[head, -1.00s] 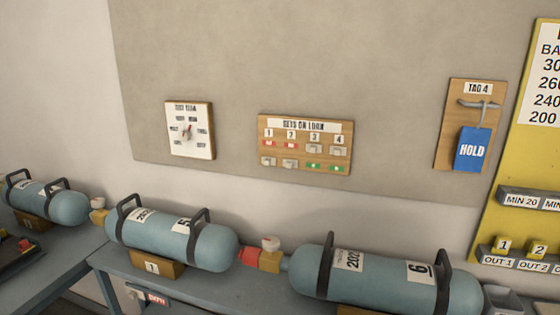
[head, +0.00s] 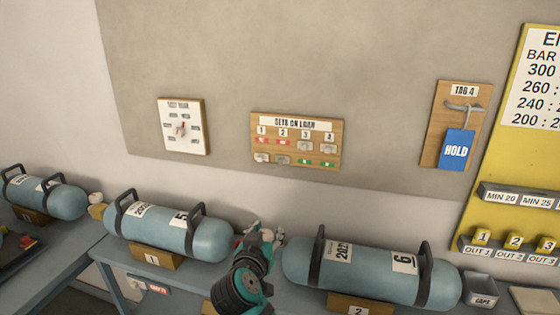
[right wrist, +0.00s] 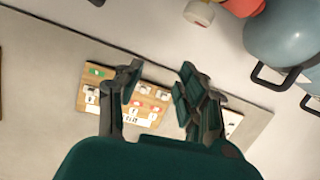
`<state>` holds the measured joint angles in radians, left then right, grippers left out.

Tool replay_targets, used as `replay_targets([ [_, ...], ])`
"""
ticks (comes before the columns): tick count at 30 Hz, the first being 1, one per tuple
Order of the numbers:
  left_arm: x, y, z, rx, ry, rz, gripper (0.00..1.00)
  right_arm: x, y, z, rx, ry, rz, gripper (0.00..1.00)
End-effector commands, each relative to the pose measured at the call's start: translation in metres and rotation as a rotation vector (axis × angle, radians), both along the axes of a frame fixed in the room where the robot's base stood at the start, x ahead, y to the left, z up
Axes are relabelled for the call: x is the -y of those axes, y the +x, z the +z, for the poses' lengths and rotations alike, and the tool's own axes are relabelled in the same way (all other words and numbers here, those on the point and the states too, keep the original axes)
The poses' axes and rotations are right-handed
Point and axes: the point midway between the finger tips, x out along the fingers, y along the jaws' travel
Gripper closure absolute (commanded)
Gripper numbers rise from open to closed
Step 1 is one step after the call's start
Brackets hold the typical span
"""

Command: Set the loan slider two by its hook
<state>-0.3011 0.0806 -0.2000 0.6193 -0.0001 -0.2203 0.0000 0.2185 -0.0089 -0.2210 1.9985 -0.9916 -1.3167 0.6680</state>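The sets on loan board (head: 297,138) is a small wooden panel on the grey wall board. Loan slider two (head: 283,159) is a pale block low in its slot, with red showing above it. Slider one is also low; sliders three and four are high, with green below. Any small hook on slider two is too small to make out. My right gripper (head: 262,236) is below the board, in front of the cylinders. In the right wrist view, my right gripper (right wrist: 158,84) is open and empty, its fingers across the upside-down loan board (right wrist: 122,113). My left gripper is not in view.
Blue cylinders (head: 150,228) and (head: 375,268) lie on the bench below, with raised black handles. A TAG 4 panel (head: 432,140) with a blue HOLD tag (head: 455,150) hangs right. Space in front of the loan board is clear.

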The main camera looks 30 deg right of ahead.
Motion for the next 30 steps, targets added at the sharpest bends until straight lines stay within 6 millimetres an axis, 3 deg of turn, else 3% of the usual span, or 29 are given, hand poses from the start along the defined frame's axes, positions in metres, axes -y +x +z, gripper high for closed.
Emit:
replay_targets([
  [1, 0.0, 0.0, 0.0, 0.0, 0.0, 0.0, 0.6, 0.0, 0.014, 0.031, 0.087, -0.028, -0.03, 0.62],
  [3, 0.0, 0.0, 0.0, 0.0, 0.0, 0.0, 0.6, 0.0, 0.024, 0.061, 0.172, -0.06, -0.061, 0.62],
  [7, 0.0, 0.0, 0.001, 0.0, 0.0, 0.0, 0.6, 0.0, 0.032, 0.088, 0.25, -0.093, -0.088, 0.62],
  [14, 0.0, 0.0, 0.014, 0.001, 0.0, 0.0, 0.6, 0.021, 0.05, 0.095, 0.257, -0.101, -0.093, 0.62],
  [30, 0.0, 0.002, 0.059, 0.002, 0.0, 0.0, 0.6, 0.109, 0.124, 0.094, 0.254, -0.099, -0.093, 0.62],
])
